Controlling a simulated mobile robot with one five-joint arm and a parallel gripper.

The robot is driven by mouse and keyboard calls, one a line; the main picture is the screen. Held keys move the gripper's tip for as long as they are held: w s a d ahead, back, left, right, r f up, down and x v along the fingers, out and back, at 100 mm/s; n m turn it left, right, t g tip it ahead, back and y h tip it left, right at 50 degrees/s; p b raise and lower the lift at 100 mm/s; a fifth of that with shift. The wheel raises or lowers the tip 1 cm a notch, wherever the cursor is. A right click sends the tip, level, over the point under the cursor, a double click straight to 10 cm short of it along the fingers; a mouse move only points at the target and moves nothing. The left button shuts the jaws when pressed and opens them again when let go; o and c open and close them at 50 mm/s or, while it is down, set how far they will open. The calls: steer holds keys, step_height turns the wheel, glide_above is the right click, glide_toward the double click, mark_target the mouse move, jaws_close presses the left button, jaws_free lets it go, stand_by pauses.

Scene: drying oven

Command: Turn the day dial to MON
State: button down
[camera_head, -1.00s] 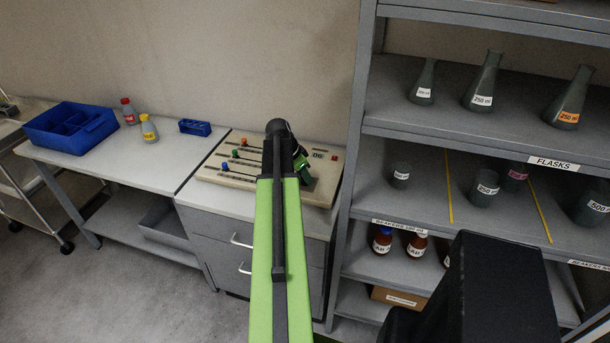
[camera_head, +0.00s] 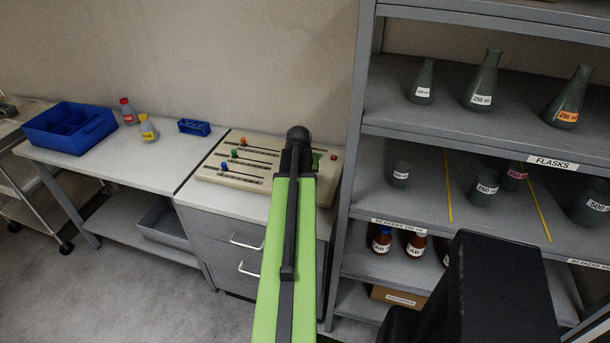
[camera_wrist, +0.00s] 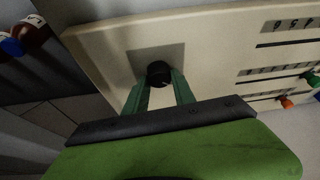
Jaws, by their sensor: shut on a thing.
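The black day dial (camera_wrist: 158,74) sits on a grey square of the cream control panel (camera_wrist: 105,55) in the wrist view. My gripper (camera_wrist: 159,88) is shut on the dial, with one green finger on each side of it. The dial's markings and pointer cannot be read.
Sliders with coloured knobs, such as a green one (camera_wrist: 313,80) and an orange one (camera_wrist: 287,103), are on the panel. A shelf unit (camera_head: 352,150) with flasks and bottles stands close on the right. A blue tray (camera_head: 38,139) is on the left bench.

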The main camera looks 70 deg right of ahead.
steer(key=shift+s+a+n+t, duration=0.15)
steer(key=shift+n+t, duration=0.15)
steer(key=shift+n, duration=0.6)
steer(key=c, duration=1)
jaws_free()
steer(key=shift+c, duration=0.2)
steer(key=shift+r, duration=0.1)
steer(key=p+v, duration=1.6)
steer(key=v, duration=0.1)
steer(key=shift+d+r, duration=0.2)
steer(key=shift+d, duration=0.05)
